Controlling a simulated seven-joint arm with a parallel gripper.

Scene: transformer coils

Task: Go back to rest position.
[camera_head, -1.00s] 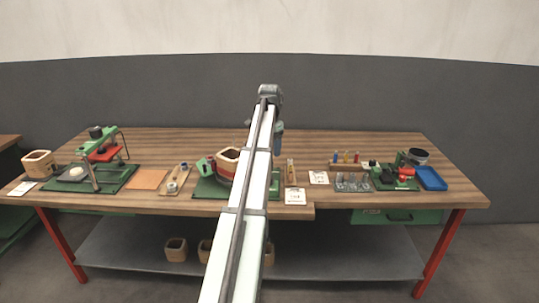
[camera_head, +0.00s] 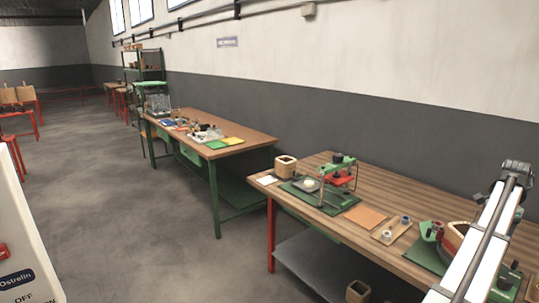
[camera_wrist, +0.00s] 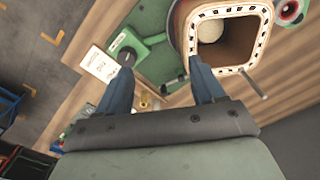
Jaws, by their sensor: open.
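My gripper (camera_wrist: 162,78) shows in the wrist view, with its two dark blue fingers spread apart and nothing between them. It hangs above the bench beside a square wooden coil former (camera_wrist: 232,62), which stands on a green base (camera_wrist: 150,65). The former's open top faces the camera, and a pale round core shows inside. In the head view my arm rises at the right edge over the wooden bench (camera_head: 350,232), and my gripper is not visible there.
A green press with a red part (camera_head: 340,172), a wooden box (camera_head: 285,166), an orange mat (camera_head: 365,216) and a small tray (camera_head: 391,230) occupy the bench left of my arm. A second bench (camera_head: 240,134) stands farther back.

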